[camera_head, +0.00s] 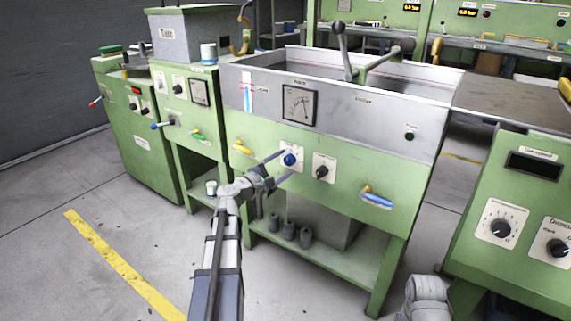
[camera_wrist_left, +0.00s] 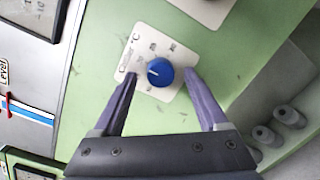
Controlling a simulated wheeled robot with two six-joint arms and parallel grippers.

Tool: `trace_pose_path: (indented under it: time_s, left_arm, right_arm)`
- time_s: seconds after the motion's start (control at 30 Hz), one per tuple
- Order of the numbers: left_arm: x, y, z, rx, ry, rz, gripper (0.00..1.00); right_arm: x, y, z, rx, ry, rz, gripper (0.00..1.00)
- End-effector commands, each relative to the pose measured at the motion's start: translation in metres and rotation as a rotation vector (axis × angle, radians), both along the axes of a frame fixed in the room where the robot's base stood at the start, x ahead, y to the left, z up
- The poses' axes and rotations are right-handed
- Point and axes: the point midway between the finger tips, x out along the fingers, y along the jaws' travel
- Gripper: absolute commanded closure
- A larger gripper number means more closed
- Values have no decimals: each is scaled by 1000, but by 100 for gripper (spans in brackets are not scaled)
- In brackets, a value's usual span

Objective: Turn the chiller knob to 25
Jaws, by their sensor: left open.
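The chiller knob (camera_head: 290,160) is a round blue knob on a white plate on the front of the green machine, under a square dial gauge. In the left wrist view the blue knob (camera_wrist_left: 160,72) has a white pointer line, and the plate (camera_wrist_left: 137,45) reads "Chiller °C" with a number scale around the knob. My left gripper (camera_head: 274,166) is open, its two purple fingers on either side of the knob plate. In the left wrist view its fingertips (camera_wrist_left: 162,76) flank the knob with gaps on both sides, not touching it.
A black knob (camera_head: 322,171) on its own white plate sits just right of the chiller knob. A yellow handle (camera_head: 241,148) and a blue handle (camera_head: 376,199) are on the same panel. Grey cylinders (camera_head: 289,230) stand on the shelf below. A green control console (camera_head: 515,220) is at the right.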

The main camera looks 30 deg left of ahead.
Motion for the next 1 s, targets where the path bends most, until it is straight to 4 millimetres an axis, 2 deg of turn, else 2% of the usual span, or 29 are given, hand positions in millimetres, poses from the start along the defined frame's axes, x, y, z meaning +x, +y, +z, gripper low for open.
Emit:
trace_pose_path:
  time_s: [0.13,0.47,1.0]
  left_arm:
    - [11,-2,0,0,0,-1,24]
    - [13,-3,0,0,0,0,24]
    - [13,-3,0,1,1,-1,85]
  right_arm:
    - [0,0,0,0,0,0,50]
    - [0,0,0,0,0,0,50]
    - [0,0,0,0,0,0,50]
